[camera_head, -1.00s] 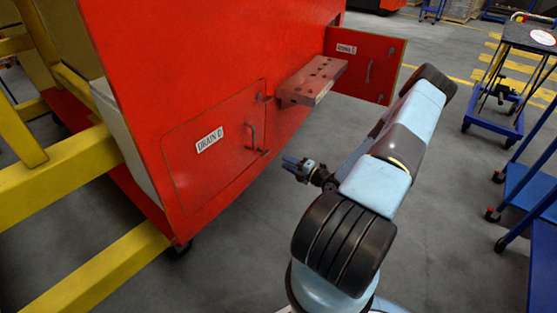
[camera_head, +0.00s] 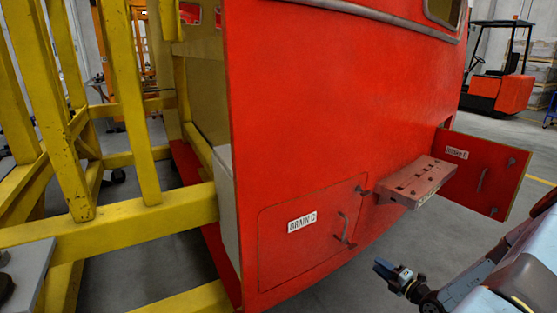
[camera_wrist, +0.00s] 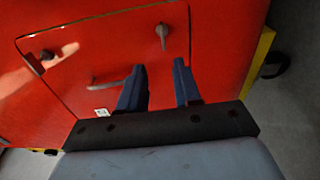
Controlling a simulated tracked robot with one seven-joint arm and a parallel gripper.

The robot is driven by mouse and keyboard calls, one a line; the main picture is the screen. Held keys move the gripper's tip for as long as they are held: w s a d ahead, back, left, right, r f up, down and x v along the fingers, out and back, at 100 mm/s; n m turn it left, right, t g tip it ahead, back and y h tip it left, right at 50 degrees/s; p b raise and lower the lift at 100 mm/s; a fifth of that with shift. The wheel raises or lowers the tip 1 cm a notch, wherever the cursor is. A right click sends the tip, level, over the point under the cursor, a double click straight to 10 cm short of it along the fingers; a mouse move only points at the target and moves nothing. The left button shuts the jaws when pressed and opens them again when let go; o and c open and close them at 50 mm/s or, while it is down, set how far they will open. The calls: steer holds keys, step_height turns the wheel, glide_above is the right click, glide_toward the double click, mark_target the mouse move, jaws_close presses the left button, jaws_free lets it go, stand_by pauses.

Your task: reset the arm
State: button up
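My gripper (camera_head: 392,271) is at the lower right of the head view, in front of the red nosecone and apart from it. In the wrist view my gripper (camera_wrist: 160,85) shows two dark blue fingers spread apart with nothing between them. My arm (camera_head: 500,270) enters from the lower right and is cut off by the frame edge. The closed hatch labelled "DRAIN C" (camera_head: 312,235) lies left of my gripper; a hatch with a handle (camera_wrist: 110,60) also fills much of the wrist view.
The red nosecone (camera_head: 330,110) has a step (camera_head: 416,181) sticking out and an open hatch door (camera_head: 484,172) at right. Yellow frame beams (camera_head: 140,222) stand at left. An orange forklift (camera_head: 497,75) is far right. Grey floor (camera_head: 380,295) is clear below my gripper.

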steer(key=s+a+r+n+g, duration=0.2)
steer(key=a+r+n+g, duration=0.3)
steer(key=r+n, duration=0.4)
steer(key=s+a+r+n+g+y, duration=0.1)
steer(key=s+a+r+n+g, duration=0.1)
steer(key=a+r+n+g, duration=0.55)
steer(key=s+a+r+n+g, duration=0.2)
steer(key=a+r+n, duration=0.2)
steer(key=r+n, duration=0.65)
steer(key=s+a+r+n+t+h, duration=0.1)
steer(key=s+r+n+h, duration=0.4)
steer(key=s+r+n, duration=0.5)
steer(key=s+a+r+n+t+h, duration=0.2)
steer(key=s+r+n+t+h, duration=0.1)
steer(key=s+r+n, duration=0.6)
step_height(320, 180, up, 3)
steer(key=shift+s+a+f+n+t+h, duration=0.15)
steer(key=shift+s+n+t+h, duration=0.2)
steer(key=shift+n+h, duration=0.5)
